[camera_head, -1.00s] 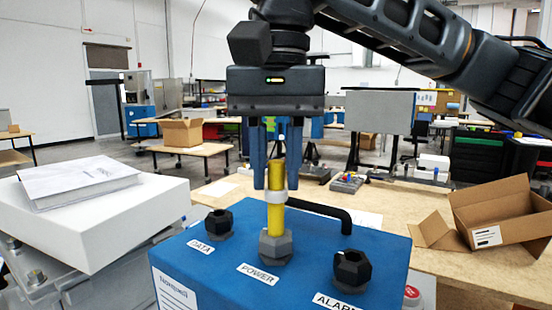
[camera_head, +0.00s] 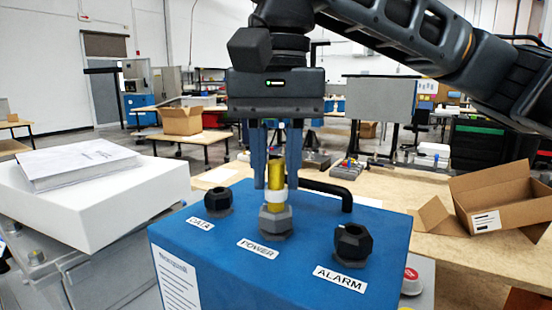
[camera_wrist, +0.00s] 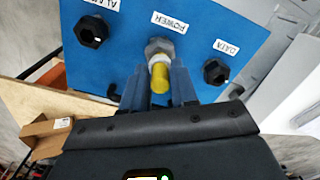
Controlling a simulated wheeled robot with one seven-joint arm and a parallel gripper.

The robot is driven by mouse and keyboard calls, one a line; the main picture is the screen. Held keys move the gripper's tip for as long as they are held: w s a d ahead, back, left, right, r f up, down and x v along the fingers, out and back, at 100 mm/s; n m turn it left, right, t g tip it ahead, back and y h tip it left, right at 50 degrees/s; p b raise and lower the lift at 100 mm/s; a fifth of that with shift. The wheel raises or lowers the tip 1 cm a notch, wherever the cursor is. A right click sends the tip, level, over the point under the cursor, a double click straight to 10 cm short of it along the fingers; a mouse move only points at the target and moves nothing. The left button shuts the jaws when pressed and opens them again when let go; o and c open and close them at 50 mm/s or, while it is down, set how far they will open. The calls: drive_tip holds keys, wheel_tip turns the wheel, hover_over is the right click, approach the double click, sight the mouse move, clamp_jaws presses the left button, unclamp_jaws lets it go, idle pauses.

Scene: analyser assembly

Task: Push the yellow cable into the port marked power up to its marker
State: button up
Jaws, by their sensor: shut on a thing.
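The yellow cable (camera_head: 276,176) stands upright in the grey hexagonal port marked POWER (camera_head: 276,222) on the blue box (camera_head: 220,265). My gripper (camera_head: 276,182) is shut on the cable above the band, fingers pointing down. The cable's lower end is hidden in the port.
The dark DATA port (camera_head: 218,200) and ALARM port (camera_head: 352,243) stand empty on either side. A black handle (camera_head: 330,188) rises behind the POWER port. An open cardboard box (camera_head: 500,205) lies on the table at right. A white box (camera_head: 100,205) stands at left.

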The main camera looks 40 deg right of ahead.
drive_tip(key=shift+f, duration=0.2)
drive_tip(key=o, duration=1.1)
wheel_tip(320, 180, up, 7)
drive_tip(key=p, duration=0.7)
